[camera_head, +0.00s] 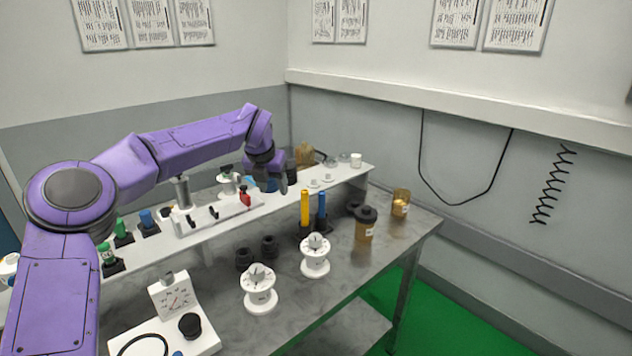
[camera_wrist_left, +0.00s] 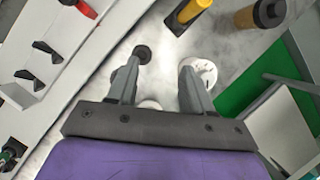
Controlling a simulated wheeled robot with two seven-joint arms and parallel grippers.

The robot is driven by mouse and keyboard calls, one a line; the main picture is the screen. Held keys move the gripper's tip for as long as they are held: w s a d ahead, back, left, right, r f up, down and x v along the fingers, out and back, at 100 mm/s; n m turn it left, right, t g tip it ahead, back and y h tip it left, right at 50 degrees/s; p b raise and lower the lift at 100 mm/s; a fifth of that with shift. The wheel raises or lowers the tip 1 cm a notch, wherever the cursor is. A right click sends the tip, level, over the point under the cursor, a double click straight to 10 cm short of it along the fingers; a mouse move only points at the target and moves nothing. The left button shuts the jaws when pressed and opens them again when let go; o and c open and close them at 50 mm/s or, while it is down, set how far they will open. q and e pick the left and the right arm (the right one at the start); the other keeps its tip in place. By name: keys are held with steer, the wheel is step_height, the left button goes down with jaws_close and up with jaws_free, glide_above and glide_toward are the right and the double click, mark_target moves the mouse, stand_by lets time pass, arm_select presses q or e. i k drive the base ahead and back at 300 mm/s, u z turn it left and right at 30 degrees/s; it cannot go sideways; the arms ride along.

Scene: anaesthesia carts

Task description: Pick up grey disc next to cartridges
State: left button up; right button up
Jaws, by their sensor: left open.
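The yellow cartridge (camera_head: 305,208) and the blue cartridge (camera_head: 321,205) stand upright in dark bases on the grey table. Two dark grey round pieces, one nearer (camera_head: 244,259) and one farther (camera_head: 270,246), sit left of them; I cannot tell which is the named disc. The left wrist view shows a dark round piece (camera_wrist_left: 142,53) by the tip of the left-hand finger, apart from the yellow cartridge (camera_wrist_left: 188,14). My left gripper (camera_head: 282,184) is open, with nothing visible between its fingers (camera_wrist_left: 158,72). My right gripper is not in view.
Two white dial pieces (camera_head: 260,290) (camera_head: 315,256) stand on the table. An amber jar with a dark lid (camera_head: 365,226) is right of the cartridges. A raised white shelf (camera_head: 345,173) with switches runs behind. A white gauge box (camera_head: 173,297) is at front left.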

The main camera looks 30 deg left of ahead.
mark_target(328, 178)
steer(key=i, duration=1)
